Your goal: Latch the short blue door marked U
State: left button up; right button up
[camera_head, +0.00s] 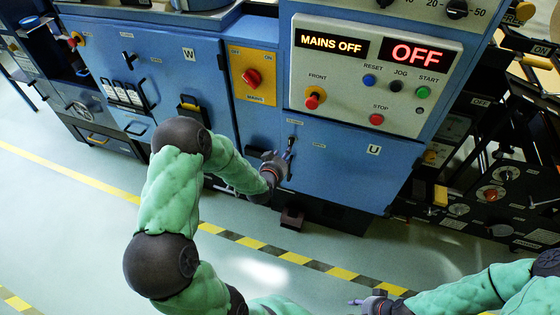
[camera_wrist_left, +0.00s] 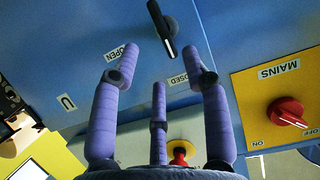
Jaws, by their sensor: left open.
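The short blue door marked U (camera_head: 338,172) is below the control panel and looks about flush with the cabinet. Its U label (camera_wrist_left: 67,102) shows at left in the left wrist view. The dark latch handle (camera_wrist_left: 162,28) has a pale line at its tip, near the OPEN label (camera_wrist_left: 122,52) and a partly hidden CLOSED label (camera_wrist_left: 178,79). Its exact setting is hard to tell. My left gripper (camera_head: 273,157) is open and empty, its purple fingers (camera_wrist_left: 168,62) spread just short of the handle. My right gripper (camera_head: 372,303) is at the bottom edge, its opening unclear.
A red MAINS switch (camera_head: 252,77) on a yellow plate is up and left of the left gripper. The control panel (camera_head: 376,75) reads MAINS OFF and OFF. Blue door W (camera_head: 165,70) is at left. Black machinery (camera_head: 490,180) stands at right. The floor in front is clear.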

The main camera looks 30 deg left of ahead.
pick_arm(q)
jog(key=shift+v, duration=1.95)
